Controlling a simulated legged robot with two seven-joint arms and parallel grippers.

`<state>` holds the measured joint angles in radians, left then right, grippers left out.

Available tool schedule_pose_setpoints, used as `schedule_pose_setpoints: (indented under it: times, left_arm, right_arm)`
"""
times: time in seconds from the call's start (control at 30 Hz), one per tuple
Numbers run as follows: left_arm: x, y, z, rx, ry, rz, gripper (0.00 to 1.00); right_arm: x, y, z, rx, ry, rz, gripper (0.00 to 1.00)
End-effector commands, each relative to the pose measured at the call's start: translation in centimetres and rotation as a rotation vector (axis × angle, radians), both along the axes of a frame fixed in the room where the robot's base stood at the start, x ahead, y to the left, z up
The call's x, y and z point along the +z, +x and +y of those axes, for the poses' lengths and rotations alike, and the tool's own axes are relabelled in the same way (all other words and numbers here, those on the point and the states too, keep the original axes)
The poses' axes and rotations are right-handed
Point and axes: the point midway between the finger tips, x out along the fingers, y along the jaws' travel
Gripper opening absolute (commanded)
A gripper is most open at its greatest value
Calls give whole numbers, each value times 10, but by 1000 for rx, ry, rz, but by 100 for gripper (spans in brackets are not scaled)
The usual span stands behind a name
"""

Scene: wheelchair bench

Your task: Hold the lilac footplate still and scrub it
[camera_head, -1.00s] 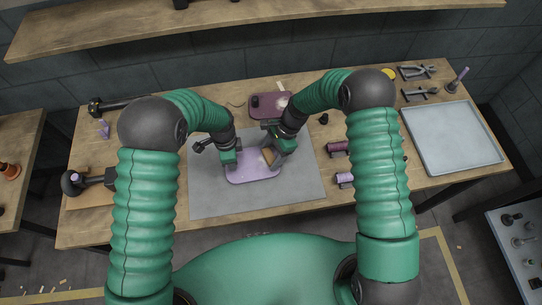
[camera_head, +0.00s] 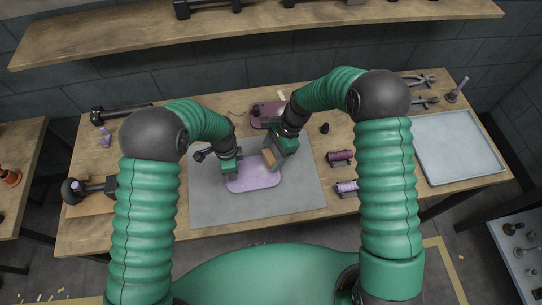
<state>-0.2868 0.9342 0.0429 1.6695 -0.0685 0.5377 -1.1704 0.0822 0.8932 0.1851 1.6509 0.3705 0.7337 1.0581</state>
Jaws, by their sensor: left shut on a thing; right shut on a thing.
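The lilac footplate (camera_head: 254,178) lies flat on the grey mat (camera_head: 302,195) in the middle of the bench. My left gripper (camera_head: 230,168) is shut on the footplate's left edge. My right gripper (camera_head: 274,152) is shut on a scrubber with a tan block (camera_head: 268,158), at the footplate's upper right. The gripper hides part of the scrubber, and I cannot tell whether it touches the plate.
A maroon plate (camera_head: 262,110) lies behind the mat. A maroon roller (camera_head: 341,157) and a lilac roller (camera_head: 347,187) lie to the right. A pale tray (camera_head: 458,146) and pliers (camera_head: 420,80) are at the far right. The mat's front is clear.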

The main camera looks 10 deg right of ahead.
Motion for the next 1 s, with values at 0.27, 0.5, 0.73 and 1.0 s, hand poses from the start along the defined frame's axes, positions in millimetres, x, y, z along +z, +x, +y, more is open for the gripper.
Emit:
schedule_pose_setpoints:
  times: [0.27,0.5,0.73,1.0]
  left_arm:
    - [0,0,0,0,0,0,0]
    - [0,0,0,0,0,0,0]
    - [0,0,0,0,0,0,0]
    - [0,0,0,0,0,0,0]
  right_arm:
    - [-1,0,3,1,0,0,8]
    - [-13,-1,36,-1,2,2,8]
    - [-31,-1,35,-1,2,3,8]
    - [-49,-1,35,-1,2,2,8]
